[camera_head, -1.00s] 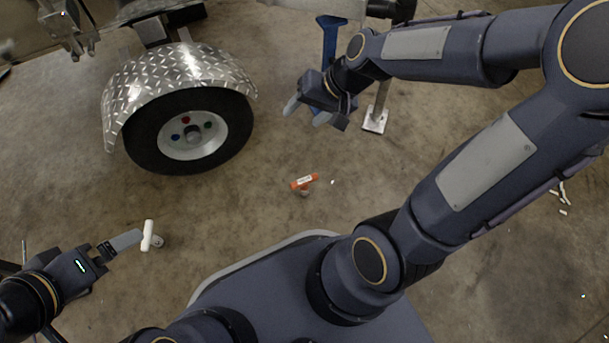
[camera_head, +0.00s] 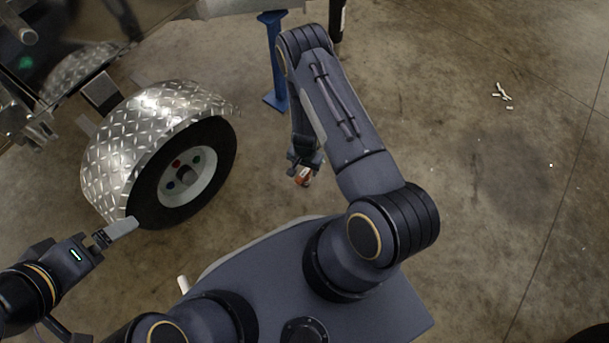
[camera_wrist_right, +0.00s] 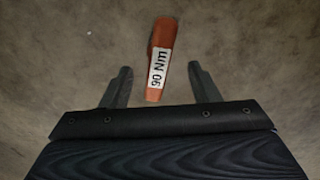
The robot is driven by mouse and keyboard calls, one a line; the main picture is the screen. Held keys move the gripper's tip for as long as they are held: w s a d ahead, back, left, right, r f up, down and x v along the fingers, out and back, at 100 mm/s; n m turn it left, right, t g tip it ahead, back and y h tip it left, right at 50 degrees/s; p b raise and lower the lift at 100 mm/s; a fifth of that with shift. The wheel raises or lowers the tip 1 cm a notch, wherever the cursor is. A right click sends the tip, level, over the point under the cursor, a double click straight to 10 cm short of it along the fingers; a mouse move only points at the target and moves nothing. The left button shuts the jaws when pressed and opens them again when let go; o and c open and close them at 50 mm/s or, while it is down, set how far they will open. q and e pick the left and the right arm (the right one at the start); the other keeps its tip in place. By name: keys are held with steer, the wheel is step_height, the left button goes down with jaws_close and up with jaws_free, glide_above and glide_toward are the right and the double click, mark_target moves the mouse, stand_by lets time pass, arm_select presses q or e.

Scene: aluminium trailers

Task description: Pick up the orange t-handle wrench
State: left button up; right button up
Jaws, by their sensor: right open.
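The orange t-handle wrench (camera_head: 302,177) is on the floor in front of my base, partly covered by my right gripper in the head view. In the right wrist view its orange handle (camera_wrist_right: 164,42) with a white "90 Nm" label lies lengthwise between the fingers and reaches past their tips. My right gripper (camera_wrist_right: 160,70) is open, with a finger on each side of the handle and a visible gap to both. In the head view the right gripper (camera_head: 305,161) points down at the wrench. My left gripper (camera_head: 123,228) is beside the tyre, away from the wrench; its finger opening is unclear.
The trailer wheel (camera_head: 187,174) under a diamond-plate fender (camera_head: 135,135) stands at the left. A blue stand (camera_head: 272,65) is behind my right arm. A white handle (camera_head: 183,284) shows by my base's left edge. Small white pieces (camera_head: 502,92) lie on open floor at the right.

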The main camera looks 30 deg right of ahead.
step_height(320, 180, down, 8)
steer(key=b, duration=0.4)
steer(key=shift+s+r, duration=0.1)
steer(key=shift+r, duration=0.2)
jaws_close()
